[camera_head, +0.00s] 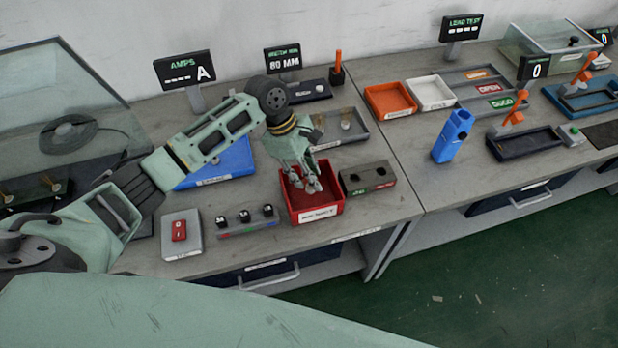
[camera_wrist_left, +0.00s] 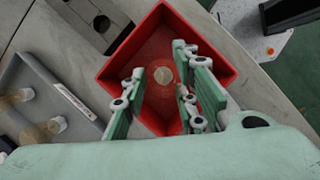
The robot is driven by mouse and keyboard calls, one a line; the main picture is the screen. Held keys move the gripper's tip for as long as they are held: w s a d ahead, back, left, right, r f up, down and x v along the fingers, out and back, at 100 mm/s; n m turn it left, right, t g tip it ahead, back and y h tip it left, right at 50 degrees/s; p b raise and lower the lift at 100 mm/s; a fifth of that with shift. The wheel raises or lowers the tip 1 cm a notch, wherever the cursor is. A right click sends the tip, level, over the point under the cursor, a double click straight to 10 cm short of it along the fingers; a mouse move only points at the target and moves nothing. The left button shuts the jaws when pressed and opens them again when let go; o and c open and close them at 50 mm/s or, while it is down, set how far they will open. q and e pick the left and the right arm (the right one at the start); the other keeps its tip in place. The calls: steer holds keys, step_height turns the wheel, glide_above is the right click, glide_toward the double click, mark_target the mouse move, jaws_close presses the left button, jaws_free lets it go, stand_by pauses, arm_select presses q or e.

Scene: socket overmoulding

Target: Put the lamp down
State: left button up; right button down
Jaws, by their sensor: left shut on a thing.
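My left gripper (camera_head: 313,188) reaches down into the red bin (camera_head: 335,205) on the left bench. In the left wrist view the gripper (camera_wrist_left: 160,90) has its green fingers on either side of a small lamp (camera_wrist_left: 162,75) with a pale, round end, and it is shut on it. The lamp is over the red bin (camera_wrist_left: 212,55), whose floor shows around it. Whether the lamp touches the floor cannot be told. In the head view the fingers hide the lamp. My right gripper is not in view.
A grey tray (camera_head: 362,134) with similar lamps (camera_wrist_left: 43,130) stands behind the bin. A dark block with holes (camera_head: 368,180) is close on the bin's right. A panel with black knobs (camera_head: 245,219) is on its left. The bench's front edge is close.

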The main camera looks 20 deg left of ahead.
arm_select(q)
step_height(320, 180, down, 2)
steer(key=shift+s+f, duration=0.1)
steer(key=shift+f, duration=0.4)
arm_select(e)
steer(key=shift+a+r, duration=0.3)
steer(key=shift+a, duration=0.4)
arm_select(q)
steer(key=shift+f, duration=0.1)
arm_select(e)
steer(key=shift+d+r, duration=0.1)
arm_select(q)
steer(key=o, duration=1)
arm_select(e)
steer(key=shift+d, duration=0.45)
